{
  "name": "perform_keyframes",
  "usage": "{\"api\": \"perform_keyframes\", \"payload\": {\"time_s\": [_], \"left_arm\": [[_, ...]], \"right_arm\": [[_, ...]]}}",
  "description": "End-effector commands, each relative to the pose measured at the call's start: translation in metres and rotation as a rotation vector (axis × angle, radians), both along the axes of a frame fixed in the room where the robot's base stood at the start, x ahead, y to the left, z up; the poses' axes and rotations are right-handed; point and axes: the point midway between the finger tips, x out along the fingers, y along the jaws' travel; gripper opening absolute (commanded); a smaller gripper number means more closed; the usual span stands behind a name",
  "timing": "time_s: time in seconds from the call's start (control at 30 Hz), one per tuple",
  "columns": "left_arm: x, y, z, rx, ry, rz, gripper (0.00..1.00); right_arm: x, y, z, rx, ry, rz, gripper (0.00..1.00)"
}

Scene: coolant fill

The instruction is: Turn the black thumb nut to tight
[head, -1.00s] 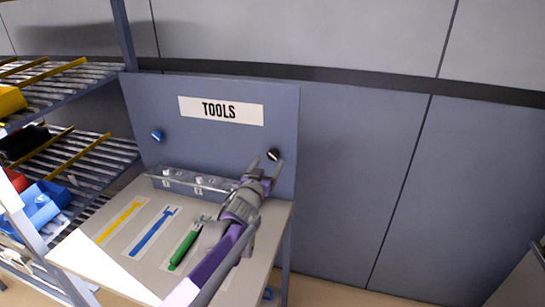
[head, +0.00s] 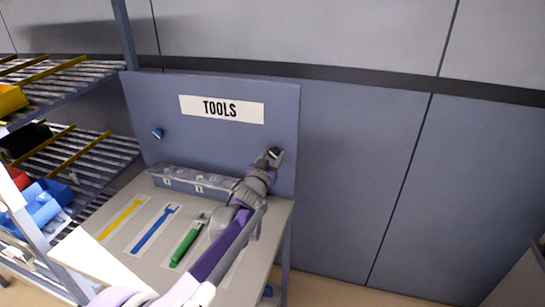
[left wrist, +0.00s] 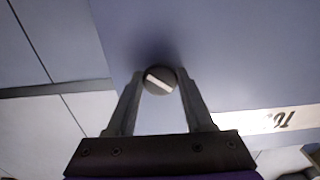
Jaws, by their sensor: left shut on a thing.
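The black thumb nut (head: 275,152) sits on the blue-grey tool panel (head: 215,145), right of the TOOLS label. In the left wrist view the nut (left wrist: 159,80) is a round dark knob with a pale bar across its face, slightly tilted. My left gripper (head: 273,157) reaches up to the panel, and in the left wrist view its fingers (left wrist: 159,84) stand on both sides of the nut, shut on it. The nut's thread and how tight it is cannot be seen. My right gripper is not in view.
A blue knob (head: 158,134) is on the panel's left. A shelf (head: 85,150) with bins stands at left. The right side is open wall.

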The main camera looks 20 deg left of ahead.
Motion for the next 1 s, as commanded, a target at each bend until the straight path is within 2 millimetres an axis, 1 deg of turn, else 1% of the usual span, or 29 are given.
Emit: {"api": "perform_keyframes", "payload": {"time_s": [0.03, 0.07, 0.27, 0.47, 0.67, 1.0], "left_arm": [[0.000, 0.000, 0.000, 0.000, 0.000, 0.000, 0.05], [0.000, 0.000, 0.000, 0.000, 0.000, 0.000, 0.00], [0.000, 0.000, 0.000, 0.010, 0.000, 0.000, 0.00], [0.000, 0.000, 0.000, 0.072, -0.002, 0.000, 0.00], [0.000, 0.000, 0.000, 0.209, -0.007, 0.000, 0.00], [0.000, 0.001, 0.001, 0.528, -0.017, 0.000, 0.00]], "right_arm": [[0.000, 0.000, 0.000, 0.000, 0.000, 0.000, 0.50], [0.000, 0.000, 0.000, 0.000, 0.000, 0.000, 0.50], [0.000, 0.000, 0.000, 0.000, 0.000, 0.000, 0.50], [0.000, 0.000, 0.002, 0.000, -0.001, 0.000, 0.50], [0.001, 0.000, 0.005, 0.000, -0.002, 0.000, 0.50], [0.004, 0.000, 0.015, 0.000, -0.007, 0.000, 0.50]]}}
